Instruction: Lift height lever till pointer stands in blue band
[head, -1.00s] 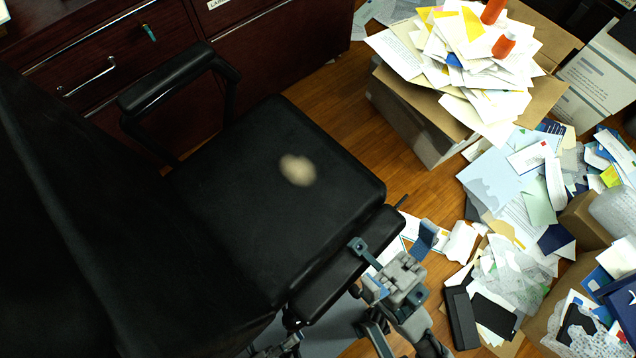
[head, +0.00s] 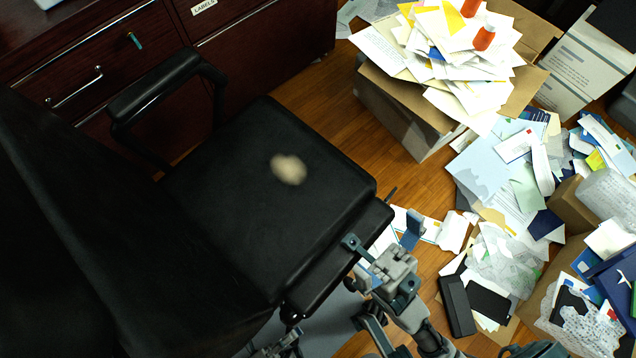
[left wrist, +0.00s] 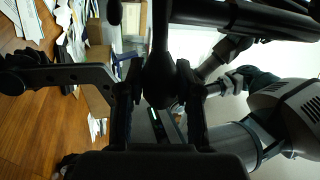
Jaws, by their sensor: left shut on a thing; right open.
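The black office chair (head: 265,165) fills the left of the head view, with a pale worn patch on its seat. My left gripper (head: 288,335) is low beside the chair, mostly hidden by the seat. In the left wrist view, my left gripper (left wrist: 160,105) is shut on a dark rounded knob (left wrist: 160,82), apparently the height lever. A narrow strip with a pale green mark (left wrist: 154,118) shows behind the fingers; I cannot make out a pointer or blue band. My right gripper (head: 383,240) is open and empty beside the seat's front edge.
A carton (head: 405,120) heaped with papers and orange bottles stands at the back. Loose papers (head: 515,165) and boxes cover the floor at right. A dark wooden cabinet (head: 255,60) stands behind the chair. A strip of wooden floor (head: 325,115) is clear between.

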